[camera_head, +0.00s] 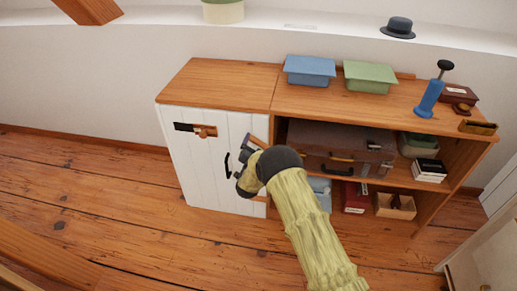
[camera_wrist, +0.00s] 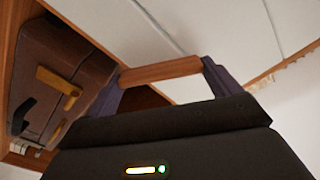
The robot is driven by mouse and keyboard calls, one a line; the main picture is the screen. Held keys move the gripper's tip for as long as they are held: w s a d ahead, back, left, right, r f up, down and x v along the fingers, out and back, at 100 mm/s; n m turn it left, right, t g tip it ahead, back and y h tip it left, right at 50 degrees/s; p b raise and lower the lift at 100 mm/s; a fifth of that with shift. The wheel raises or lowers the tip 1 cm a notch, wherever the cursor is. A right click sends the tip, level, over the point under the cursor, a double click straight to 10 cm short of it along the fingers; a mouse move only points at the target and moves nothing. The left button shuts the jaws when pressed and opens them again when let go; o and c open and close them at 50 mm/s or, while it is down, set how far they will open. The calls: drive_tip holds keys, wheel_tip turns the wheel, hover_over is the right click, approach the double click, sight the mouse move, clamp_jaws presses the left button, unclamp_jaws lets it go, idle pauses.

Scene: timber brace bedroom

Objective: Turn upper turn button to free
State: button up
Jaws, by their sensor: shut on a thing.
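The upper turn button (camera_head: 259,142) is a small wooden bar at the right edge of the white cabinet door (camera_head: 190,165). It looks tilted in the head view. In the wrist view the turn button (camera_wrist: 160,72) spans between my two dark fingertips, with one end at each. My gripper (camera_head: 248,152) is shut on it. My wrist hides part of the door edge. A lower turn button (camera_head: 260,199) shows near the bottom of the same edge and lies about level. The door is shut and has a black handle (camera_head: 228,165).
A wooden latch (camera_head: 205,131) on a dark plate sits at the door's upper left. Open shelves to the right hold a brown case (camera_head: 318,138) and boxes; the case (camera_wrist: 60,75) is close to my gripper. Blue (camera_head: 310,68) and green (camera_head: 370,75) boxes stand on top.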

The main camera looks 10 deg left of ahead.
drive_tip(key=m+b, duration=0.1)
drive_tip(key=m, duration=0.1)
drive_tip(key=m+b, duration=0.2)
drive_tip(key=m, duration=0.1)
drive_tip(key=shift+d+f+m, duration=0.15)
drive_tip(key=shift+f+m, duration=0.15)
drive_tip(key=m+b, duration=0.2)
drive_tip(key=m, duration=0.1)
drive_tip(key=shift+f, duration=0.1)
drive_tip(key=shift+m+b, duration=0.7)
drive_tip(key=shift+m, duration=0.8)
drive_tip(key=o, duration=0.7)
drive_tip(key=shift+o, duration=0.2)
drive_tip(key=shift+s, duration=0.1)
drive_tip(key=s+p, duration=0.3)
drive_tip(key=s, duration=1.4)
drive_tip(key=shift+s, duration=0.15)
